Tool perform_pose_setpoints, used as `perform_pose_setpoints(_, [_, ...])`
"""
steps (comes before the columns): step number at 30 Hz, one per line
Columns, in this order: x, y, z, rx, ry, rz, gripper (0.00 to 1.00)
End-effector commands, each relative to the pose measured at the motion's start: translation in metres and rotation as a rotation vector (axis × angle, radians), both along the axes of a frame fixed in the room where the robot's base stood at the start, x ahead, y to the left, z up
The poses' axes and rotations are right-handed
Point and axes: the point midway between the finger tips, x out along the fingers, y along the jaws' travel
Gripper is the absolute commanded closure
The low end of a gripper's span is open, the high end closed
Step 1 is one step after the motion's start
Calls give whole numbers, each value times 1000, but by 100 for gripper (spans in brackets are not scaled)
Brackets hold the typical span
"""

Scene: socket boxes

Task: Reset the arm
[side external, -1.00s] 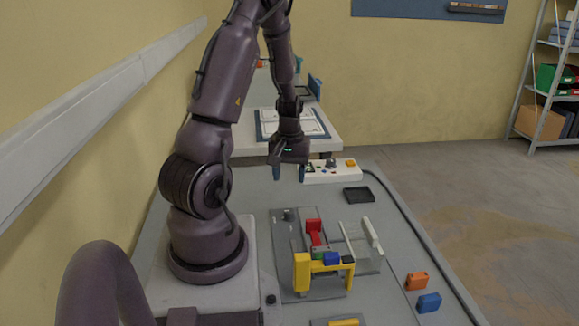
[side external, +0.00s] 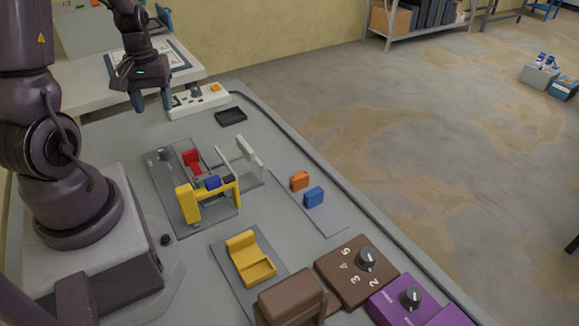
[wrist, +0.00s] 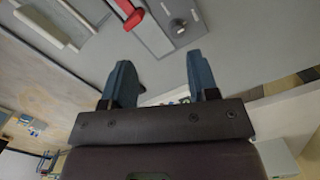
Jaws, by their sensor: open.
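My gripper (side external: 151,102) hangs above the far left part of the grey table, fingers pointing down, near the white panel. In the wrist view my gripper (wrist: 160,80) shows two blue fingers spread wide apart with nothing between them. Below and nearer the camera stands a fixture on a grey plate, with a yellow frame (side external: 187,205), a red part (side external: 191,158) and a blue block (side external: 212,183). The red part also shows at the top of the wrist view (wrist: 130,14), clear of the fingers.
A white panel (side external: 190,103) and a black tray (side external: 230,117) lie near my gripper. Orange (side external: 299,180) and blue (side external: 314,196) blocks sit on the right side. A yellow holder (side external: 249,260), a brown dial box (side external: 352,275) and a purple dial box (side external: 402,303) stand in front.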

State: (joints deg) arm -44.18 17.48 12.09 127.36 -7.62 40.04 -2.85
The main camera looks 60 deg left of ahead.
Motion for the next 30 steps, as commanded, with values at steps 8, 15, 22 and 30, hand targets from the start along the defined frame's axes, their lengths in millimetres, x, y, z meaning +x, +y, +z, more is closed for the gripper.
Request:
perform_pose_setpoints(8, [41, -105, 88, 92, -141, -470, 46])
perform_pose_setpoints(15, [34, -191, 144, 231, -305, -863, 46])
perform_pose_setpoints(22, [23, -235, 176, 325, -470, -1062, 46])
perform_pose_setpoints(30, [22, -243, 181, 332, -502, -1096, 46])
